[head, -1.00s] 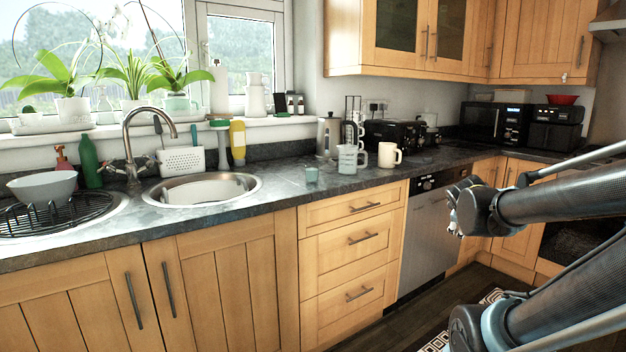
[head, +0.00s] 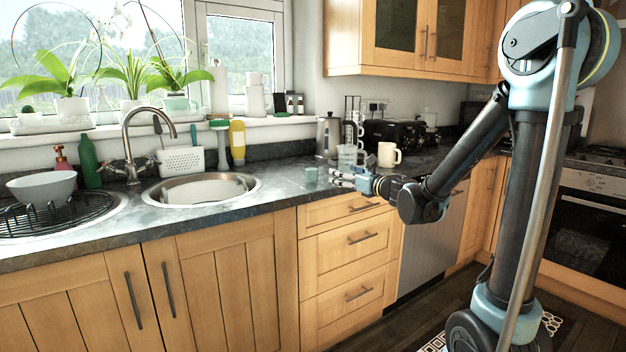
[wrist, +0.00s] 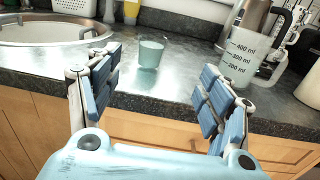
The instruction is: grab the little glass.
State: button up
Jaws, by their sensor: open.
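The little glass (head: 311,174) is a small greenish see-through tumbler standing upright on the dark worktop, right of the round sink. In the wrist view the glass (wrist: 151,53) stands beyond my fingertips, between them in the picture and a little left of centre. My gripper (head: 338,177) is at the worktop's front edge, just right of the glass in the head view. In the wrist view my gripper (wrist: 160,80) has its two fingers wide apart with nothing between them. The glass is apart from both fingers.
A measuring jug (wrist: 243,58) stands right of the glass, near my right finger. A cream mug (head: 389,155), a steel kettle (head: 328,135) and a black toaster (head: 392,134) are farther right and back. The round sink (head: 203,189) lies left. The worktop around the glass is clear.

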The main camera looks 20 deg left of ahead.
aim_at(316, 168)
jog(key=shift+n, duration=0.3)
jog(key=x, duration=1.2)
jog(key=shift+s+a+f, duration=0.15)
jog(key=shift+a+f, duration=0.05)
jog(key=shift+a, duration=0.3)
jog(key=shift+x, duration=2.55)
jog(key=shift+s, duration=0.2)
jog(key=c, duration=1.4)
